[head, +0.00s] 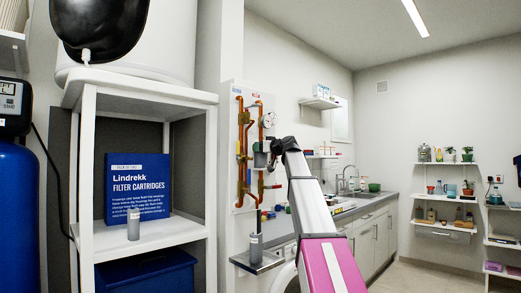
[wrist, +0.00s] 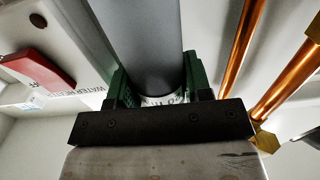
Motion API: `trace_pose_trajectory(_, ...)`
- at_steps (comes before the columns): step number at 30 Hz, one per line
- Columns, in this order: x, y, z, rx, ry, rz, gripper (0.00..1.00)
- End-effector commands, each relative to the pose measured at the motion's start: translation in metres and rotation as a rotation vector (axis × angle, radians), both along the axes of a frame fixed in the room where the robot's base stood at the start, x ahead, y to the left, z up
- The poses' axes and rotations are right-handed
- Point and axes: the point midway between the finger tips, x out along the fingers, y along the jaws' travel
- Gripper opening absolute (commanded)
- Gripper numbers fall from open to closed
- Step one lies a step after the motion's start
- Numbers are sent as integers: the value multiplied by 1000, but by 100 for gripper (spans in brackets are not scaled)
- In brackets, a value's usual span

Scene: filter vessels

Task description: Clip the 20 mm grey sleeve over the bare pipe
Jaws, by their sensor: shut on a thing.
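My gripper (wrist: 156,82) has green fingers shut on a grey sleeve (wrist: 145,40), which points away from the jaws in the wrist view. A white label with dark print shows at its near end, too cut off to read. In the head view my gripper (head: 273,150) is in front of the pipe panel, with the sleeve (head: 260,158) largely hidden among the pipes. Copper pipes (head: 240,150) run up the panel; they also show right of the sleeve in the wrist view (wrist: 285,85), apart from it in the picture. Which pipe is bare I cannot tell.
A labelled grey cylinder (head: 133,225) stands on the white shelf unit (head: 160,238) before a blue Lindrekk box (head: 137,185). Another (head: 254,246) stands on a small metal ledge (head: 262,263). A gauge (head: 269,120) is on the panel.

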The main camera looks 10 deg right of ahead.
Motion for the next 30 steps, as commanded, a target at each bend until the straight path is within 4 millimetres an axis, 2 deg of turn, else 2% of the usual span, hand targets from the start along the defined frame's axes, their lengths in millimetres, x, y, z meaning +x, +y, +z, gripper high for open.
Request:
trace_pose_trajectory(7, 0, 0, 0, 0, 0, 0, 23)
trace_pose_trajectory(8, 0, 0, 0, 0, 0, 0, 49)
trace_pose_trajectory(10, 0, 0, 0, 0, 0, 0, 72)
trace_pose_trajectory(11, 0, 0, 0, 0, 0, 0, 75)
trace_pose_trajectory(22, -3, -3, 0, 0, -1, -3, 75)
trace_pose_trajectory(26, -16, -13, 0, 0, -2, -5, 75)
trace_pose_trajectory(30, -38, -27, -2, 0, -1, -4, 75)
